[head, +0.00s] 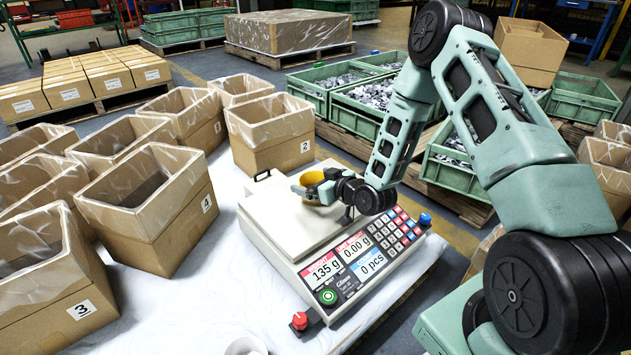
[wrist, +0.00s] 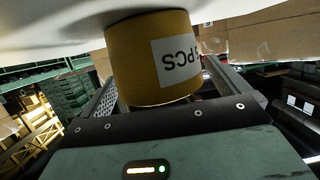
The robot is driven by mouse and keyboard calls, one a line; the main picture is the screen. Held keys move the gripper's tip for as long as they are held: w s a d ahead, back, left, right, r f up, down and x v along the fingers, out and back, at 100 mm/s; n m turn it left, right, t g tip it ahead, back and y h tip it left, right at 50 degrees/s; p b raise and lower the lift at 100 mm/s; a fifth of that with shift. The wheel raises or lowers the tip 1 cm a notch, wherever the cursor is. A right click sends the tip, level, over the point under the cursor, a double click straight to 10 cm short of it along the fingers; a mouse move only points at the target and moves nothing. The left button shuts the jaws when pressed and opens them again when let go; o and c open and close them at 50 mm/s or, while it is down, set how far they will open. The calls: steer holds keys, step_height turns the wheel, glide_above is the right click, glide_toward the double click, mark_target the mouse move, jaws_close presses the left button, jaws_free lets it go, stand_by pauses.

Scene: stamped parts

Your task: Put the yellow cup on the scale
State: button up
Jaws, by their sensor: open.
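The yellow cup (head: 313,178) stands on the plate of the scale (head: 262,208) in the head view. The scale's display reads 135 g. My gripper (head: 314,191) reaches in from the right, low at the cup, and partly hides it. In the wrist view the cup (wrist: 135,75) sits between the two fingers of my gripper (wrist: 160,88), with a white label marked PCS. The fingers are open on either side of it. The picture there is upside down, with the pale surface under the cup at the top.
Lined cardboard boxes stand left of the scale, one numbered 2 (head: 272,150) close behind it. A red knob (head: 299,321) is at the scale's front corner. A white round item (head: 245,346) shows at the bottom edge. Green crates (head: 372,100) of metal parts stand behind.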

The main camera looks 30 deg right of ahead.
steer(key=p+v, duration=0.3)
steer(key=v, duration=0.3)
steer(key=p+v, duration=0.3)
steer(key=v, duration=0.2)
steer(key=shift+s+d+r, duration=0.15)
steer(key=shift+s+r, duration=0.15)
steer(key=s+a+r+n+g, duration=0.2)
steer(key=a+r+g, duration=0.2)
steer(key=a, duration=0.4)
steer(key=s+a+r+n+g, duration=0.15)
steer(key=a+r+g, duration=0.3)
steer(key=a, duration=0.45)
steer(key=s+a+r+g+h, duration=0.1)
steer(key=s+r, duration=0.3)
steer(key=s, duration=0.4)
steer(key=s+a+r+n+g, duration=0.1)
steer(key=s+a+r+g, duration=0.1)
steer(key=s, duration=0.5)
steer(key=s+a+r+g+h, duration=0.1)
steer(key=s+a+r, duration=0.3)
steer(key=s, duration=0.4)
steer(key=shift+s+r+g+h, duration=0.3)
steer(key=shift+s+r+g, duration=0.05)
steer(key=shift+r+g, duration=0.5)
steer(key=shift+n, duration=0.25)
